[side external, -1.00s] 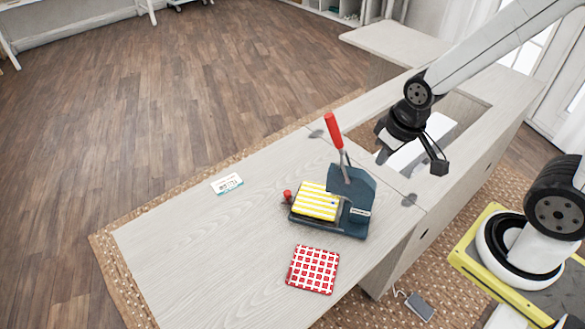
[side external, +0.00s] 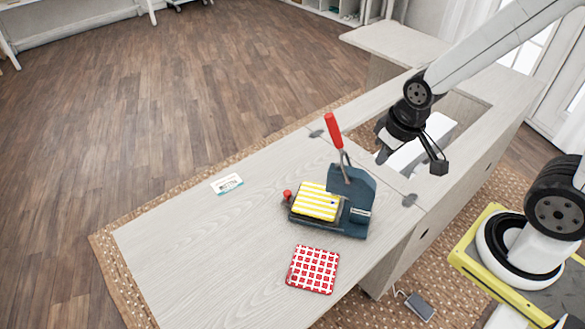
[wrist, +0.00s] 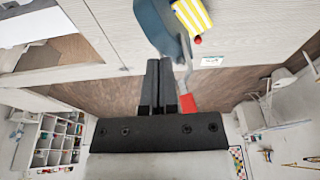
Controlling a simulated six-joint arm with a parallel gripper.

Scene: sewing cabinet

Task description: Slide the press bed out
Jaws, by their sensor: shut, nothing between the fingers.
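The dark blue press (side external: 355,188) stands on the pale wooden top, with its red-gripped lever (side external: 334,133) raised. Its press bed (side external: 325,222) lies at the left of the press head, with a yellow-and-white striped cloth (side external: 317,201) on it. A red knob (side external: 288,194) is at the bed's left end. My gripper (side external: 382,160) is shut and empty, above and to the right of the press, apart from it. In the wrist view the fingers (wrist: 158,65) are together. The press body (wrist: 157,24), cloth (wrist: 194,14) and red knob (wrist: 198,40) show partly at the top.
A red-and-white patterned square (side external: 313,269) lies in front of the press, and a small card (side external: 227,184) lies behind left. A white machine (side external: 408,153) sits in the cabinet opening near my gripper. The left of the cabinet top (side external: 190,240) is clear.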

